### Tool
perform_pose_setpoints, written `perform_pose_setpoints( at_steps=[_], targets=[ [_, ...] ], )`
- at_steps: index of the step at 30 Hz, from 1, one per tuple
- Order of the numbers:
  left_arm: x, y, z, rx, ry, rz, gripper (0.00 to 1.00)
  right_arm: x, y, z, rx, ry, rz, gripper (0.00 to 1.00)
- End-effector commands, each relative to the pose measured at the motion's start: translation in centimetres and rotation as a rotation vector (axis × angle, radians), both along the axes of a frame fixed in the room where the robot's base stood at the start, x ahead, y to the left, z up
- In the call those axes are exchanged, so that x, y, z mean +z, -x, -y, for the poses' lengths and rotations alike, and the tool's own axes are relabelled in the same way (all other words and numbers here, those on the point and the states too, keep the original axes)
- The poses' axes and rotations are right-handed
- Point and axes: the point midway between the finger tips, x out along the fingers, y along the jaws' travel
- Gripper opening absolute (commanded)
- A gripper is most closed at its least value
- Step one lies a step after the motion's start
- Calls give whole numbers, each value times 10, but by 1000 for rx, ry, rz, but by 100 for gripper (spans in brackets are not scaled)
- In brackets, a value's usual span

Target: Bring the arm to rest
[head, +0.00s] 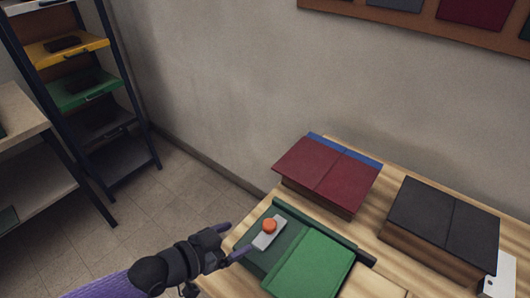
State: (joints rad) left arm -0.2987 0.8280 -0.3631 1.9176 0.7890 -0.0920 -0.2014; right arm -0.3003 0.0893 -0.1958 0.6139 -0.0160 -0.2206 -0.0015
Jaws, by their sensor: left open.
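My left arm, purple with black joints, comes in from the lower left. My left gripper (238,236) is open, with its two fingers spread, at the left edge of the table. One finger points toward a pale grey plate with an orange round knob (269,226); I cannot tell whether they touch. That plate lies on a dark green surface beside a bright green velvet cover (312,264). Nothing shows between the fingers. My right gripper is not in view.
The wooden table (370,227) also bears a dark red cover (325,172) on a block with a blue edge behind, and a black cover (445,223). A white tag (498,275) sits at right. A shelf rack (82,87) stands at upper left. Floor is clear between.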

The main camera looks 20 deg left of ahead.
Motion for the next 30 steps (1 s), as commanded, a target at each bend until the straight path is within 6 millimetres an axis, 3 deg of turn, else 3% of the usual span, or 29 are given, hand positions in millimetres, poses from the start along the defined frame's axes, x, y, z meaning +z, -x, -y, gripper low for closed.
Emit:
perform_pose_setpoints(
  at_steps=[6,8,13,21,30],
  targets=[
    [-16,37,47,-40,-78,-213,84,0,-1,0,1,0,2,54],
    [-19,49,53,-22,-125,-294,84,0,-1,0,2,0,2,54],
    [-21,80,48,95,-232,-502,84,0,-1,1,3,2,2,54],
    [-14,140,17,381,-331,-852,84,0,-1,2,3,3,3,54],
    [-128,137,18,349,-364,-902,84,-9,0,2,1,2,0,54]
  ],
)
